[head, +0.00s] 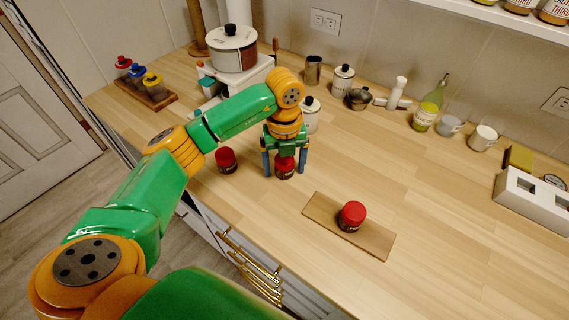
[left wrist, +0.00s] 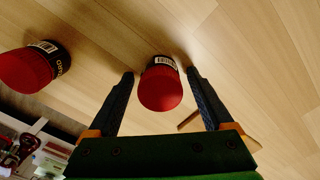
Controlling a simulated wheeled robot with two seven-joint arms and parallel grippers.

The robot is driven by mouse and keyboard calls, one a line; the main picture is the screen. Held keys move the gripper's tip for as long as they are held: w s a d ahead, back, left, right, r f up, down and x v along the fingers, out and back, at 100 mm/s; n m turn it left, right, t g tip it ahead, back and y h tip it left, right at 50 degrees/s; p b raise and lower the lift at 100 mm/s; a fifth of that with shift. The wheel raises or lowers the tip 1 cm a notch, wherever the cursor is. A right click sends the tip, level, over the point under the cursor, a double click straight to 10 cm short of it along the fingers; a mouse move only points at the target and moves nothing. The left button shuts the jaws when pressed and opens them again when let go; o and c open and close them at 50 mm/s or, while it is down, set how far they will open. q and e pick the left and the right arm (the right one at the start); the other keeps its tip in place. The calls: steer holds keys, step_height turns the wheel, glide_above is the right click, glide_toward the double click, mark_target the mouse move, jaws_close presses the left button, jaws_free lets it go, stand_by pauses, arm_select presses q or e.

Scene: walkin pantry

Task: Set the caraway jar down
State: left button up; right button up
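Three red-lidded dark jars show in the head view. One jar (head: 285,168) stands upright on the counter between the spread fingers of my left gripper (head: 285,165). In the left wrist view, this jar (left wrist: 161,84) sits between the fingertips (left wrist: 160,78) with a gap on each side, so the gripper is open around it. A second jar (head: 227,160) stands to the left, and it also shows in the left wrist view (left wrist: 30,69). A third jar (head: 351,216) stands on a wooden board (head: 318,215). I cannot read which is caraway. My right gripper is out of view.
The wooden counter (head: 430,180) is clear around the board. A white pot (head: 233,49) stands at the back left, near a rack of colored-lid jars (head: 147,88). A white box (head: 530,196) is at right.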

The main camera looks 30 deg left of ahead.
mark_target(285, 159)
arm_select(q)
steer(key=shift+r, duration=0.3)
steer(key=shift+w+r, duration=0.1)
steer(key=shift+r, duration=0.25)
step_height(285, 159, up, 4)
steer(key=shift+b, duration=0.55)
step_height(285, 159, up, 6)
steer(key=shift+r+p, duration=0.1)
steer(key=shift+p, duration=0.8)
steer(key=shift+r, duration=0.45)
